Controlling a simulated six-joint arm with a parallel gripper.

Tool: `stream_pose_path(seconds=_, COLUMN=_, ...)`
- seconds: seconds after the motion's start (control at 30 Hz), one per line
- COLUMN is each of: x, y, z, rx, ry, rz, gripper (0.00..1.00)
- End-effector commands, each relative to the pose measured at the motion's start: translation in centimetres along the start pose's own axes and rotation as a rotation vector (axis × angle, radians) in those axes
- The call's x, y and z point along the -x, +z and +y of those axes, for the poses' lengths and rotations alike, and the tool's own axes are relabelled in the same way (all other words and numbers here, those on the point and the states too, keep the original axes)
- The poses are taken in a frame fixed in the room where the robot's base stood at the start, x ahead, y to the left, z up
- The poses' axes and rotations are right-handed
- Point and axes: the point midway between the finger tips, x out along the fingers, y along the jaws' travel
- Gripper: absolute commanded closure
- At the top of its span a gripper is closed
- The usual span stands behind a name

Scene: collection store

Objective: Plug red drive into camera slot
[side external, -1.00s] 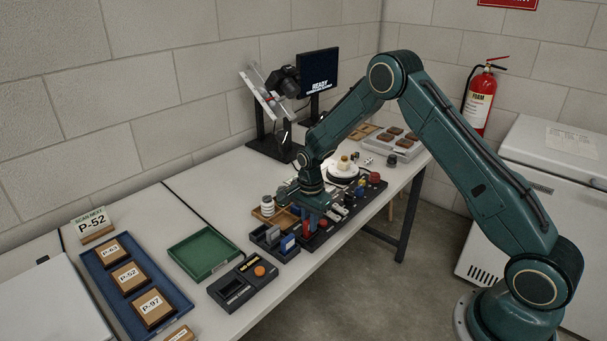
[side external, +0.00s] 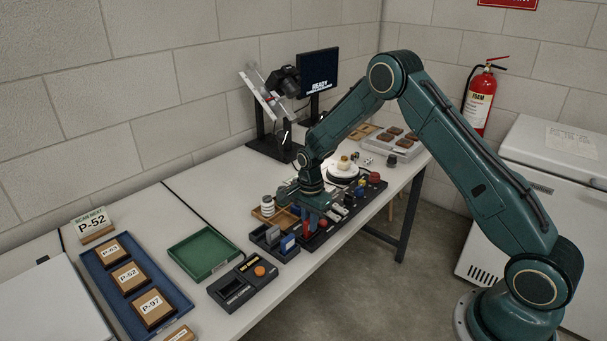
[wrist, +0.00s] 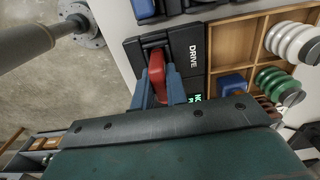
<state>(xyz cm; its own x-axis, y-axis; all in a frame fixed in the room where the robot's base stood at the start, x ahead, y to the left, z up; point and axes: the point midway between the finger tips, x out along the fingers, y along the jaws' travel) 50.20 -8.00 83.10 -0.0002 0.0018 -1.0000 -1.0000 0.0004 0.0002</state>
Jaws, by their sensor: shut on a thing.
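My gripper (side external: 311,220) is over the row of small black holders on the bench. In the wrist view its two blue fingers (wrist: 158,88) are closed on the sides of the red drive (wrist: 156,70), which points away from my palm. The drive is over or at a black unit (wrist: 186,48) marked "DRIVE"; I cannot tell whether it is seated in it. A small green-lettered display, partly hidden, shows beside the right finger. A dark camera (side external: 286,80) is on a stand at the back; its slot cannot be made out.
A monitor (side external: 318,72) reading "READY" stands behind. A wooden compartment tray (wrist: 234,48) with spools lies right of the drive unit in the wrist view. A green tray (side external: 203,253), a black device (side external: 243,284) with an orange knob and a blue tray (side external: 92,262) of labelled blocks stand left.

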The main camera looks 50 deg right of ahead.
Motion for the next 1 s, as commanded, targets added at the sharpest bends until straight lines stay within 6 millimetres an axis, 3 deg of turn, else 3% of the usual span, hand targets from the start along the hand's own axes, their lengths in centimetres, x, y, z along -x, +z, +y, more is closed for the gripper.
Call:
stream_pose_path(seconds=0.97, x=-1.2, y=0.0, z=0.0, rx=0.000, ry=0.000, rz=0.000, gripper=1.00)
stream_pose_path(seconds=1.0, x=-1.2, y=0.0, z=0.0, rx=0.000, ry=0.000, rz=0.000, gripper=0.82)
